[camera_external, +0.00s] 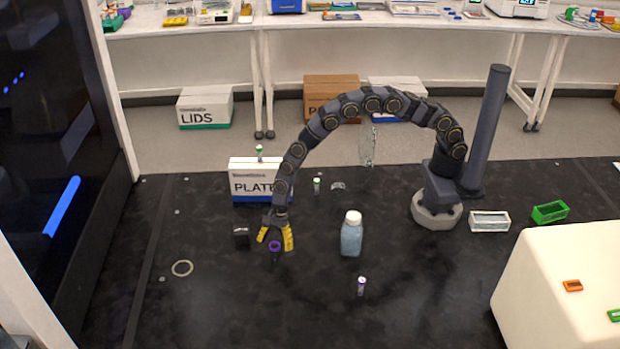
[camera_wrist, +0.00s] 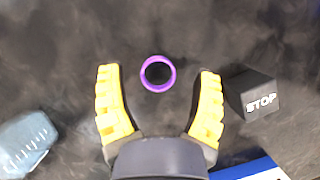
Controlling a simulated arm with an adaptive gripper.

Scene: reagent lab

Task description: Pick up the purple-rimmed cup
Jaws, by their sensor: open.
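The purple-rimmed cup (camera_external: 274,246) is small and dark and stands on the black table, below my gripper in the external view. In the wrist view the cup's purple ring (camera_wrist: 158,73) shows from above, with a dark inside. It lies just ahead of and between the yellow fingertips, touching neither. My gripper (camera_external: 275,245) has its two yellow fingers spread and empty, pointing down over the cup. In the wrist view my gripper (camera_wrist: 159,70) is wide open. How high the fingertips are above the table is hard to tell.
A black STOP block (camera_wrist: 257,93) is close by the right finger in the wrist view. A white-capped bottle (camera_external: 352,235) stands to the right in the external view. The PLATE box (camera_external: 250,188) is behind. A small purple-capped vial (camera_external: 361,286) stands in front. The table's front left is mostly clear.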

